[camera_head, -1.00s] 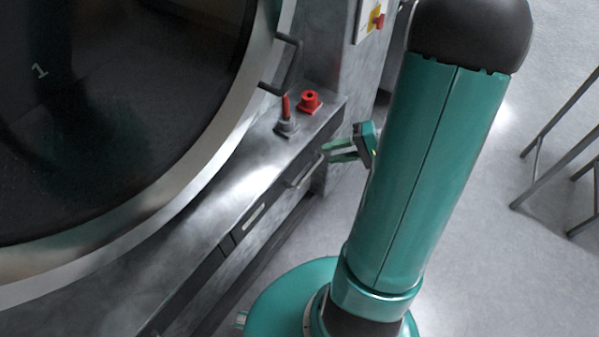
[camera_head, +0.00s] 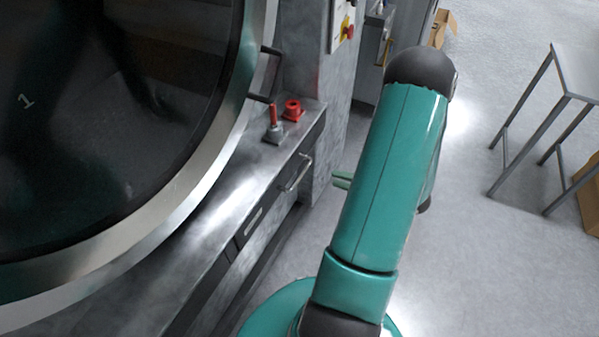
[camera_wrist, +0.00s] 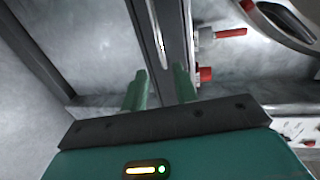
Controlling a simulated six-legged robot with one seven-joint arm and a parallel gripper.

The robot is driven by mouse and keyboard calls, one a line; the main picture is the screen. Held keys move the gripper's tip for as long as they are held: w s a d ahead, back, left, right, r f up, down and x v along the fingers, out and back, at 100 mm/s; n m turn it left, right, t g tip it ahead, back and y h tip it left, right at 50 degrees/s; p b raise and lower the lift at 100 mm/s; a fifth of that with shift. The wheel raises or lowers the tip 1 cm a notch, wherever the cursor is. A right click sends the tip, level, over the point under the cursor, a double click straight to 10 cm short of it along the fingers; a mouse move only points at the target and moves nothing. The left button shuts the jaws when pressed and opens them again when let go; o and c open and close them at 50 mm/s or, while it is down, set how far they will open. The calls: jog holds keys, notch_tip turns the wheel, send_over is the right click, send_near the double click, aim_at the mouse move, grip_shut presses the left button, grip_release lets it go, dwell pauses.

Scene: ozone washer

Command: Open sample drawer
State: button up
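The sample drawer (camera_head: 275,200) is a dark, narrow front below the ledge of the washer, and it looks flush with the machine. Its metal bar handle (camera_head: 297,173) sits near the right end. In the wrist view the dark drawer front (camera_wrist: 180,45) runs down from the top, with the bright handle (camera_wrist: 156,35) on it. My gripper (camera_wrist: 159,88) is open, with its two green fingers apart and nothing between them. The handle lies ahead of the fingers, apart from them. In the head view the green fingertips (camera_head: 341,180) are right of the handle; my arm hides the rest.
A large round door (camera_head: 110,110) with a metal rim fills the left. A red lever (camera_head: 274,116) and red button (camera_head: 292,109) stand on the ledge. Right, a metal-legged table (camera_head: 578,75) stands. Clear floor (camera_head: 470,250) lies between it and my arm.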

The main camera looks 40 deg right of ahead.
aim_at(304, 169)
jog(key=x, duration=1.2)
jog(key=shift+w+a, duration=0.1)
jog(key=shift+w, duration=0.1)
grip_shut()
